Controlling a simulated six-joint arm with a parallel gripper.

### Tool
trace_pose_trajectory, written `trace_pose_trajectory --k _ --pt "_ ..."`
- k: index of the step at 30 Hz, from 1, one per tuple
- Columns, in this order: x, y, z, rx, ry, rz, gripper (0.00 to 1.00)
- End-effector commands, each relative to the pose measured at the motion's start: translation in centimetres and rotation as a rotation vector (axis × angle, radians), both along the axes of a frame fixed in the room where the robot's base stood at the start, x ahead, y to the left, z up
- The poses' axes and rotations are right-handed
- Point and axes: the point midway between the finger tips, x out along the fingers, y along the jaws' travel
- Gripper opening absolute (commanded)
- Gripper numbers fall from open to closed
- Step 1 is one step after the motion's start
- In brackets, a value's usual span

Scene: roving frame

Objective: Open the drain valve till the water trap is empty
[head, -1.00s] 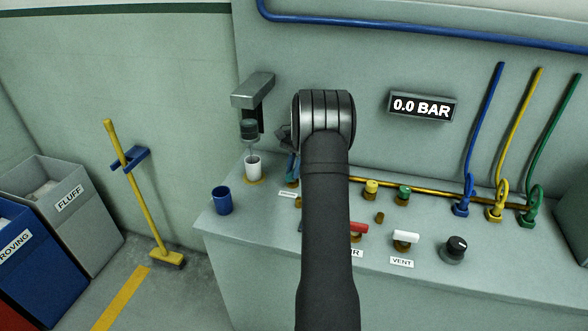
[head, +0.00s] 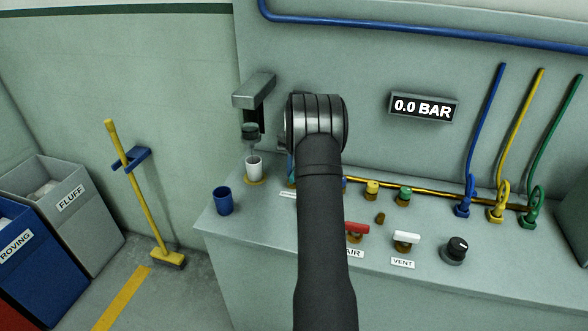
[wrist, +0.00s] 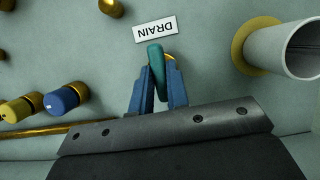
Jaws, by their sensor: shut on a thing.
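My gripper (wrist: 160,74) has its two blue fingers around the teal drain valve handle (wrist: 155,55), beside the DRAIN label (wrist: 155,30) in the wrist view. The handle stands nearly upright in that picture. In the head view my arm hides the valve and most of the gripper. The water trap (head: 249,131) hangs under a grey bracket at the back left, with a dark upper part. A thin pale line runs down from it toward the white cup (head: 254,171). I cannot tell the water level.
A blue cup (head: 223,203) stands at the bench's left edge. The red AIR handle (head: 356,229), white VENT handle (head: 406,237) and black knob (head: 455,248) lie to the right of my arm. The display (head: 423,107) reads 0.0 BAR. A broom (head: 138,190) leans left.

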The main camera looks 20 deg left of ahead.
Motion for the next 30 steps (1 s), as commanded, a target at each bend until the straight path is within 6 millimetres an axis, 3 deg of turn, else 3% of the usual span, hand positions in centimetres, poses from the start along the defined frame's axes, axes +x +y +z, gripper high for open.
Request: trace_pose_trajectory --k 4,5,8,19,30 --pt "0.0 0.0 0.0 -0.001 0.000 0.001 0.00" --pt "0.0 0.0 0.0 -0.001 0.000 0.001 0.19" --pt "0.0 0.0 0.0 0.000 0.000 0.001 0.36" --pt "0.3 0.0 0.6 0.001 -0.002 0.000 0.36" --pt "2.4 0.1 5.6 0.001 -0.003 0.001 0.36"
